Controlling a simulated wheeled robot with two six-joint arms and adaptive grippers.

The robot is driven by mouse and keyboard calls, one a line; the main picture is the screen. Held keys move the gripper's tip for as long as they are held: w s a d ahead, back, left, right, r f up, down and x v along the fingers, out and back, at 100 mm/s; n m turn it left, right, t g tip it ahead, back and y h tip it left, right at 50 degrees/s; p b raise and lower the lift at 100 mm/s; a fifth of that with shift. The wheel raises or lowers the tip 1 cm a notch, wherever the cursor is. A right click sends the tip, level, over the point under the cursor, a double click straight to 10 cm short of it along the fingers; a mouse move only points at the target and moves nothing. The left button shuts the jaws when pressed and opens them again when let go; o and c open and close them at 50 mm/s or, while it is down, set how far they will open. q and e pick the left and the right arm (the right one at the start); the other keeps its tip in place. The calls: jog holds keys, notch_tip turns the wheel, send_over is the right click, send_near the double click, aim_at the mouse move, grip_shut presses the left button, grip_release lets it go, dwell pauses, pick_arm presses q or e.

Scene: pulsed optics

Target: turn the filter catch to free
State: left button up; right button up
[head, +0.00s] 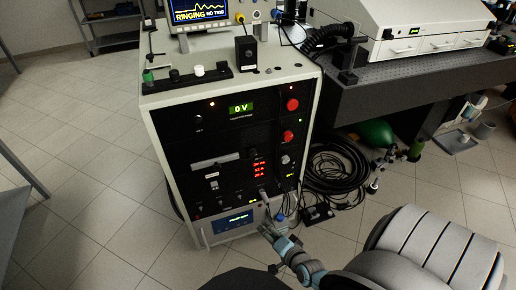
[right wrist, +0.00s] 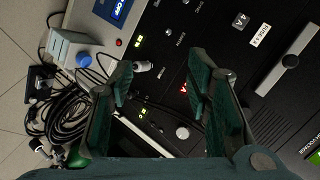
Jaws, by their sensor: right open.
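My right gripper (head: 274,228) is at the lower right front of the equipment rack (head: 165,150). In the right wrist view its two green fingers (right wrist: 160,88) are apart, with nothing held between them. A round blue knob (right wrist: 83,59) sits on a light grey housing (right wrist: 70,45) left of the fingers, apart from them. I cannot tell for certain whether this knob is the filter catch; no readable label marks it. A pale plug or knob (right wrist: 142,66) on the black panel shows just beyond the fingertips. My left gripper is not in view.
Coiled black cables (head: 338,175) lie on the floor right of the rack. A green balloon-like object (head: 376,132) is under the optical table (head: 400,88). A blue display (head: 233,221) is low on the rack.

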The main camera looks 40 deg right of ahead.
jog(key=w+d+r+m+t+h+b, duration=0.2)
jog(key=w+d+r+m+t, duration=0.1)
jog(key=w+r+m, duration=0.3)
jog(key=m+t+h+b, duration=0.2)
jog(key=m, duration=0.5)
send_near(254, 155)
jog(key=b+x, duration=0.1)
jog(key=x, duration=0.3)
jog(key=b+x, duration=0.1)
jog(key=x, duration=0.3)
jog(key=shift+w+f+b, duration=0.25)
jog(key=shift+w+b, duration=0.1)
jog(key=shift+w, duration=0.05)
jog(key=shift+w+d+r, duration=0.1)
jog(key=shift+w+d, duration=0.1)
jog(key=shift+w, duration=0.15)
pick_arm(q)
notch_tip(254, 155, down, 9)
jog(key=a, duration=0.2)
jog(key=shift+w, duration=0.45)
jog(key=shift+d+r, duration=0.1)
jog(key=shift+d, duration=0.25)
pick_arm(e)
grip_shut()
